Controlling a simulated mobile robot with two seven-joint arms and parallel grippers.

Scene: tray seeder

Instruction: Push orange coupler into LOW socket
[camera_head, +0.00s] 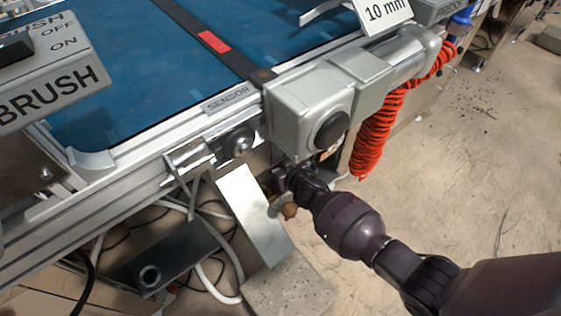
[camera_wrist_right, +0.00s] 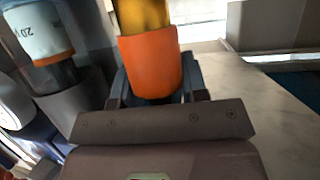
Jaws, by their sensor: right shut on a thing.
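In the right wrist view the orange coupler (camera_wrist_right: 150,62) sits between my right gripper's fingers (camera_wrist_right: 152,92), with a yellow piece (camera_wrist_right: 143,15) joined above it. My right gripper is shut on the coupler. In the head view my right gripper (camera_head: 284,180) is low beside the grey housing at the conveyor's edge; the coupler is hidden or too small to make out there. I cannot make out the LOW socket in either view. My left gripper is not in view.
The grey motor housing (camera_head: 310,98) stands just above my right gripper. A red coiled hose (camera_head: 374,135) hangs to its right. A metal plate (camera_head: 252,212) is close on the left. A white cylinder with an orange band (camera_wrist_right: 40,32) stands left of the coupler. Floor at right is open.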

